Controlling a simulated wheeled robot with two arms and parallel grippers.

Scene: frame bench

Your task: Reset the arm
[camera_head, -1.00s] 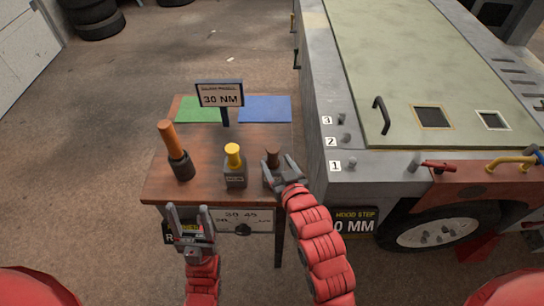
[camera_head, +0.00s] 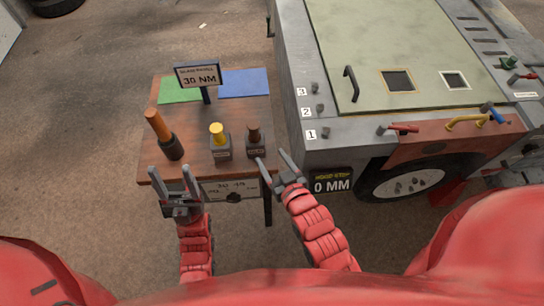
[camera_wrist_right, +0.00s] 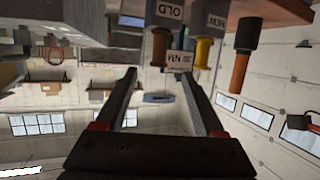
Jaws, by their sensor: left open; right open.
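My left gripper (camera_head: 178,184) is open and empty in front of the small wooden bench (camera_head: 192,125), near its front left corner. My right gripper (camera_head: 273,168) is open and empty, just off the bench's front right corner. In the right wrist view its two fingers (camera_wrist_right: 160,95) stand wide apart with nothing between them. The wrist view shows the bottles labelled OLD (camera_wrist_right: 165,12) and NEW (camera_wrist_right: 212,20).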

